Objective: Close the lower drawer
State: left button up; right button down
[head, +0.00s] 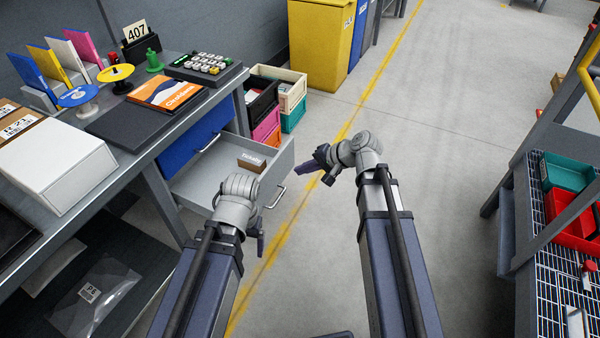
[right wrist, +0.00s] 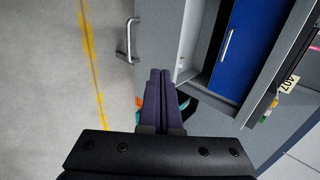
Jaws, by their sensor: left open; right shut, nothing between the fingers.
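The lower drawer (head: 225,185) is grey and stands pulled out from under the bench, with its front and bar handle (head: 277,197) facing the aisle. In the right wrist view its handle (right wrist: 127,40) shows to the left of my fingers. A blue upper drawer (head: 195,140) sits above it and looks shut. My right gripper (head: 285,174) is shut and empty, beside the far end of the lower drawer's front; whether it touches is unclear. It also shows in the right wrist view (right wrist: 160,78). My left gripper (head: 261,243) is open, pointing down, nearer to me than the drawer, partly hidden by its wrist.
A small brown box (head: 251,162) lies inside the lower drawer. Stacked crates (head: 290,95) stand just beyond it. The bench top (head: 150,150) carries folders, a keypad and a white box. A rack with bins (head: 560,235) is at right. The aisle floor between is clear.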

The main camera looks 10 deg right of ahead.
aim_at(268, 173)
jog(key=shift+w+a+f+b, duration=0.6)
jog(key=shift+w+a+f, duration=0.25)
jog(key=shift+a, duration=0.4)
jog(key=shift+w+a+f+b, duration=0.7)
jog(key=shift+w+a, duration=0.25)
jog(key=shift+a, duration=0.25)
jog(key=shift+w+a+f+b, duration=0.55)
jog(key=shift+w+a+f, duration=0.35)
jog(key=shift+a, duration=0.35)
jog(key=w+a, duration=1.2)
jog(key=a, duration=0.5)
jog(key=shift+w, duration=0.25)
jog(key=shift+a, duration=0.1)
jog(key=s+d+f+p+v, duration=0.1)
jog(key=p+v, duration=0.5)
jog(key=v, duration=0.7)
jog(key=shift+d+f+p, duration=0.25)
jog(key=shift+f+p, duration=0.15)
jog(key=shift+f, duration=0.05)
